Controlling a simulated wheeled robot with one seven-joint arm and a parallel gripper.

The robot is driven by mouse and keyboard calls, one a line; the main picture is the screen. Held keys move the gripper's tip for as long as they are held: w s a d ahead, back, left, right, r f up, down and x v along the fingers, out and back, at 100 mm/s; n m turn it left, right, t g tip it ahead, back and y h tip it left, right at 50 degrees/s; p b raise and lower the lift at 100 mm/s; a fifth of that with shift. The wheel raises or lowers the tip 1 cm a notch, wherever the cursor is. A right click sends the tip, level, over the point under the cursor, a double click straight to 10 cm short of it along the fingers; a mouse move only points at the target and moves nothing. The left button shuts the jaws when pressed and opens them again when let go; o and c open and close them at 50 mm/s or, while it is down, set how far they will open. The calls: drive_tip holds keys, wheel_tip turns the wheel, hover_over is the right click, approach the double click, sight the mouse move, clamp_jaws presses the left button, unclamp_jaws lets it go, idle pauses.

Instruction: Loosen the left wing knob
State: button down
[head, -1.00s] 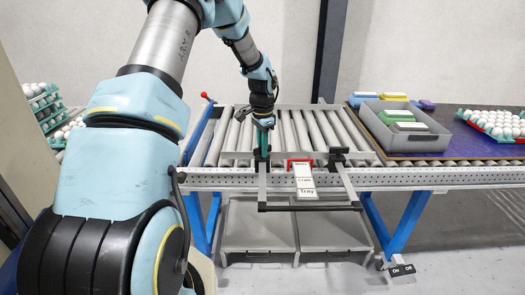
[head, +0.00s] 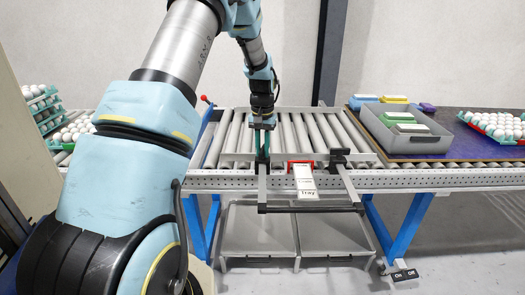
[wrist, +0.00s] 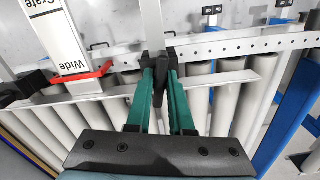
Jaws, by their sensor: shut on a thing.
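The left wing knob is a black knob on a black clamp at the left end of the grey rail frame on the roller conveyor. In the wrist view the knob (wrist: 160,92) sits between the green fingers. My gripper (head: 262,155) points down at the left clamp and is shut on the knob; its fingers (wrist: 161,70) hide much of it. The right wing knob (head: 339,155) is a similar black part on the right arm of the frame, and nothing touches it.
A red-edged slider with a white label plate (head: 304,182) stands between the two knobs. A grey crate (head: 398,138) with coloured boxes is at the right, and a tray of eggs (head: 500,138) lies beyond it. The rollers (head: 240,130) around my gripper are bare.

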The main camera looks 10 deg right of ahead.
sight(262, 148)
drive_tip(key=shift+n, duration=0.4)
drive_tip(key=c, duration=0.8)
unclamp_jaws()
wheel_tip(262, 148, up, 11)
drive_tip(key=b, duration=0.2)
drive_tip(key=s+a+f+n, duration=0.1)
drive_tip(key=s+a, duration=0.9)
drive_tip(key=s, duration=0.1)
drive_tip(key=s+a+f+n+t, duration=0.1)
drive_tip(key=s+a+f, duration=0.1)
drive_tip(key=s+a, duration=0.8)
drive_tip(key=shift+s+a+f+n+t, duration=0.3)
drive_tip(key=shift+s+a+n, duration=0.1)
drive_tip(key=shift+s, duration=0.2)
